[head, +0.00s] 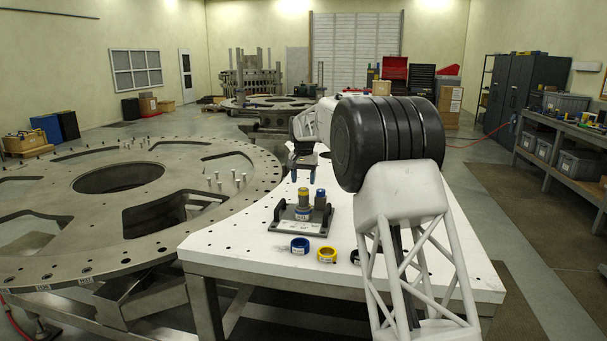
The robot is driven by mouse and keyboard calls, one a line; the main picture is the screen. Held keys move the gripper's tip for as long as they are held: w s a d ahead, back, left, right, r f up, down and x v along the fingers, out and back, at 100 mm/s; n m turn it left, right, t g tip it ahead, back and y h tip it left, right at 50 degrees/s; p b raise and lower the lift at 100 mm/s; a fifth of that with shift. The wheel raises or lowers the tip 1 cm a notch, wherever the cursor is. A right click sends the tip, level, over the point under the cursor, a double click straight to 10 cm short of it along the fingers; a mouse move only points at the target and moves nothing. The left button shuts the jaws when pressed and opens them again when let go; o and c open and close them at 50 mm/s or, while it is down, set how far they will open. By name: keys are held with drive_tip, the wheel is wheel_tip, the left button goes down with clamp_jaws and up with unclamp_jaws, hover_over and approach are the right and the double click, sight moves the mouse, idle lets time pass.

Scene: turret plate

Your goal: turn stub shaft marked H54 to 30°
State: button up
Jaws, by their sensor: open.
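A dark grey fixture (325,218) stands on the white table and carries two upright stub shafts. A white label sits low on the yellow-topped shaft, and a pale plate (306,227) lies on the fixture's front. The markings are too small to read, so I cannot tell which shaft is H54 or its angle.
A blue ring (300,246), a yellow ring (327,254) and a partly hidden black ring (355,257) lie in front of the fixture. The white table (240,248) is otherwise mostly clear. A large metal turret plate (75,235) with upright pins borders it on the left.

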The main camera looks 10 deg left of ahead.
sight(304, 189)
drive_tip(key=shift+f, duration=2.25)
drive_tip(key=c, duration=0.7)
drive_tip(key=m, duration=1.2)
drive_tip(key=o, duration=0.7)
